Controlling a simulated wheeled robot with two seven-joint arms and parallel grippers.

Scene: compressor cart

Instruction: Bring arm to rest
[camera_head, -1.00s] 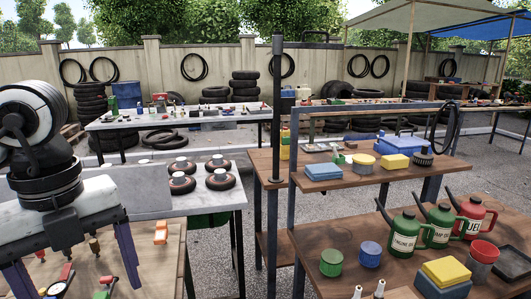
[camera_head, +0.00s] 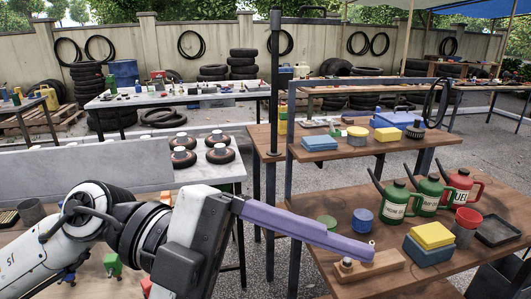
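My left arm comes in from the left. Its gripper (camera_head: 366,249) points right across the picture, with a long purple finger seen from the side. Only one finger shows clearly, so the gap between the fingers is hidden. The fingertip appears in front of the right wooden bench (camera_head: 325,205), by a small wooden block with metal pegs (camera_head: 378,265). I cannot tell whether it touches the block. Nothing is visibly held. My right gripper is out of view.
Green cans (camera_head: 395,200), a red can (camera_head: 460,190), a blue jar (camera_head: 362,218) and a yellow-and-blue sponge stack (camera_head: 430,240) stand on the right bench. A black upright post (camera_head: 272,100) rises behind the gripper. Wheels (camera_head: 220,153) sit on the left table (camera_head: 238,172).

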